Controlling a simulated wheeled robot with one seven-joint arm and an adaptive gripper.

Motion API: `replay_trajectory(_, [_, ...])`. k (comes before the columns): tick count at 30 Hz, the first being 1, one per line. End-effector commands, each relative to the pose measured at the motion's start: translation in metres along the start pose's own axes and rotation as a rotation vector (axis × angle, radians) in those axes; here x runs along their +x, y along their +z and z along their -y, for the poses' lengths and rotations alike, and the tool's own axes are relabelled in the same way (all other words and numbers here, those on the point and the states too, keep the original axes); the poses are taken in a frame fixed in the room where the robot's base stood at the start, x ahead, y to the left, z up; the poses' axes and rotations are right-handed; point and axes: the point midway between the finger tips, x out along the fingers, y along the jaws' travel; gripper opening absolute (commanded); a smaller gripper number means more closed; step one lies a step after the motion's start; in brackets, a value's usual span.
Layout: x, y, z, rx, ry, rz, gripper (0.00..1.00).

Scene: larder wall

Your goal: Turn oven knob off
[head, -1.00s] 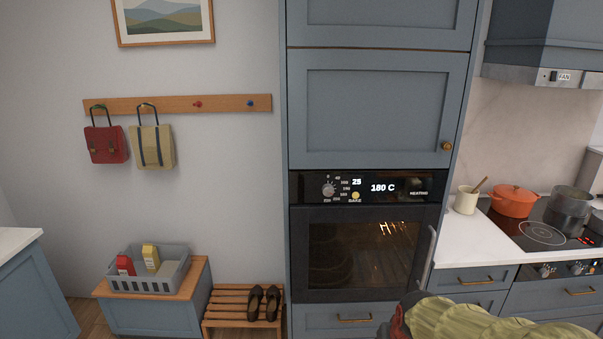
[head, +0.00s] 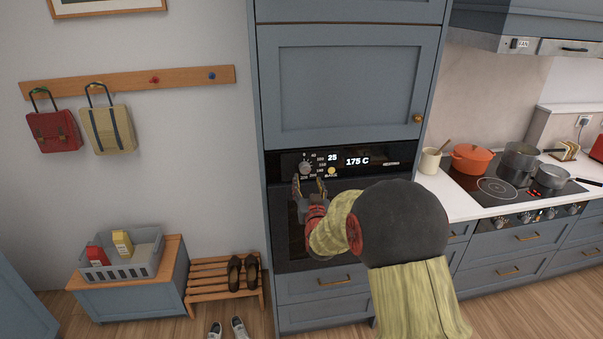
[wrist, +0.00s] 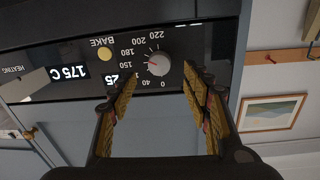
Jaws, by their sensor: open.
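The oven knob (head: 306,168) is a small round dial on the black control panel (head: 400,158), ringed by temperature numbers. In the wrist view the knob (wrist: 158,64) lies just beyond and between my fingertips, and its red pointer mark points toward the numbers around 150 to 180. The display reads 175 C and 25. My gripper (head: 310,186) is open just below the knob in the head view. In the wrist view my gripper (wrist: 160,80) shows its two padded fingers apart, with nothing between them. My arm hides part of the oven door (head: 282,225).
A yellow BAKE button (wrist: 105,54) sits beside the knob. A blue cabinet door (head: 340,90) is above the oven. A counter with an orange pot (head: 472,157) and hob is to the right. A bench with a grey crate (head: 130,262) and a shoe rack (head: 208,280) are to the left.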

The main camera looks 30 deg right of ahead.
Motion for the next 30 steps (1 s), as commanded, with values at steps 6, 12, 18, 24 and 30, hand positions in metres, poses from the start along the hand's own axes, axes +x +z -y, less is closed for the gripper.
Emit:
replay_trajectory(6, [0.031,0.001,0.000,0.000,0.000,0.002,0.49])
replay_trajectory(12, [0.058,0.001,0.000,0.000,-0.001,0.003,0.49])
replay_trajectory(18, [0.070,0.001,0.000,0.000,-0.001,0.003,0.49])
replay_trajectory(24, [0.071,0.001,0.000,0.000,-0.001,0.003,0.49])
replay_trajectory(30, [0.071,0.001,0.000,0.000,-0.001,0.004,0.42])
